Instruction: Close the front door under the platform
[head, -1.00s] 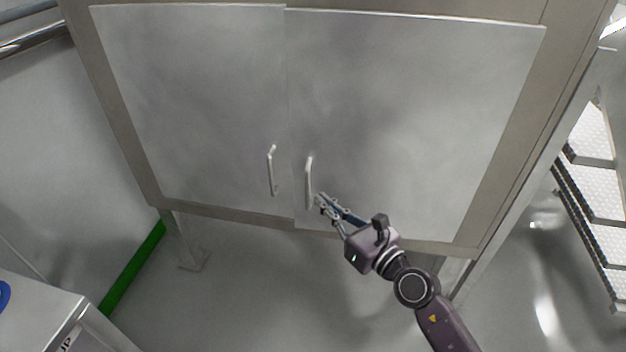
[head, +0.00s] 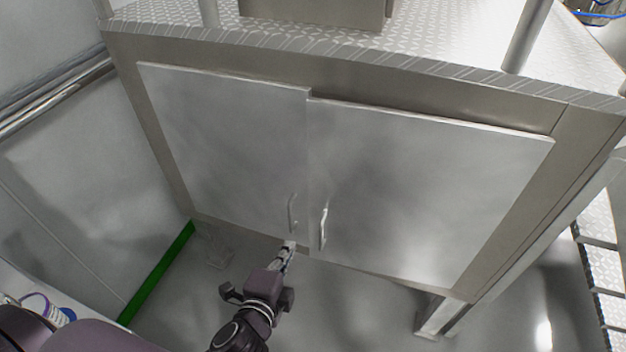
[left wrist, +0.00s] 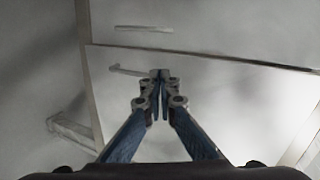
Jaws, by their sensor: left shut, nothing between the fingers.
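The platform's front has two grey metal doors, the left door (head: 225,140) and the right door (head: 420,180). The right door's free edge stands slightly proud of the left door at the middle seam. The left door handle (head: 292,213) and right door handle (head: 324,228) are upright bars beside that seam. My left gripper (head: 288,246) is shut and empty, low in front of the doors, just below the left handle in the head view. In the left wrist view its closed fingertips (left wrist: 160,76) overlap the right door (left wrist: 230,110) beside a handle (left wrist: 129,70). My right gripper is not in view.
The platform's tread-plate top (head: 440,45) overhangs the doors. A platform leg (head: 438,316) stands below at right, with steps (head: 605,275) further right. A wall with a metal rail (head: 55,97) and a green base strip (head: 160,272) is at left. Grey floor lies below.

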